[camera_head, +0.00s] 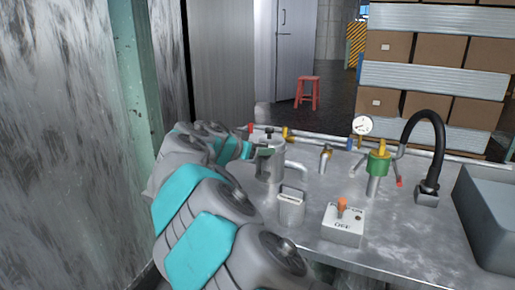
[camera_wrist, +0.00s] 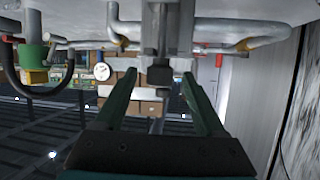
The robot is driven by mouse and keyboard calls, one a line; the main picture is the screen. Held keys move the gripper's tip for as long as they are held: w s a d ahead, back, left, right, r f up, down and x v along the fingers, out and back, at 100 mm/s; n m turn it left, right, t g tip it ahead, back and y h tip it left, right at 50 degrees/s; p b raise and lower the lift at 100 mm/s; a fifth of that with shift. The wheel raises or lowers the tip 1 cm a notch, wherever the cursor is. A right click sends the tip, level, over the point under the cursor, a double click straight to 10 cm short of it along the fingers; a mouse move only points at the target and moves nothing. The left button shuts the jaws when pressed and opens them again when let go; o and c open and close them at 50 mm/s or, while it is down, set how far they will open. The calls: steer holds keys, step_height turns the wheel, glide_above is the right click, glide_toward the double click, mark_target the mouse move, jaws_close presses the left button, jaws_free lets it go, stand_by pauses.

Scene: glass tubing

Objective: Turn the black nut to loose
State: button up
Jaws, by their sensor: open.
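The black nut (camera_head: 269,130) shows as a small dark piece on top of a grey metal cylinder (camera_head: 269,168) on the bench. In the wrist view, which looks upside down, a dark nut (camera_wrist: 160,75) sits between the finger ends, with a grey fitting (camera_wrist: 166,30) above it in the picture. My gripper (camera_head: 260,149) reaches the cylinder's top from the left; in the wrist view my gripper (camera_wrist: 159,79) is open. Gaps show on both sides of the nut, and I see no finger touching it. My arm hides part of the bench behind it.
A switch box (camera_head: 342,226) with an orange lever and a padlock-like grey block (camera_head: 291,206) stand in front. A gauge (camera_head: 362,126), green-collared valve (camera_head: 378,162), black hose (camera_head: 437,135) and grey basin (camera_head: 490,210) lie right. A wall (camera_head: 70,140) is close on the left.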

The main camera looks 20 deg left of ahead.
steer(key=shift+c, duration=0.3)
jaws_close()
steer(key=shift+s+f+n+y+b, duration=0.1)
steer(key=shift+n+y+b, duration=0.2)
steer(key=shift+b, duration=0.2)
steer(key=n+y, duration=0.2)
steer(key=y, duration=0.1)
steer(key=d+n+y+b, duration=0.1)
steer(key=n+y, duration=0.1)
steer(key=n, duration=0.1)
steer(key=shift+y, duration=0.8)
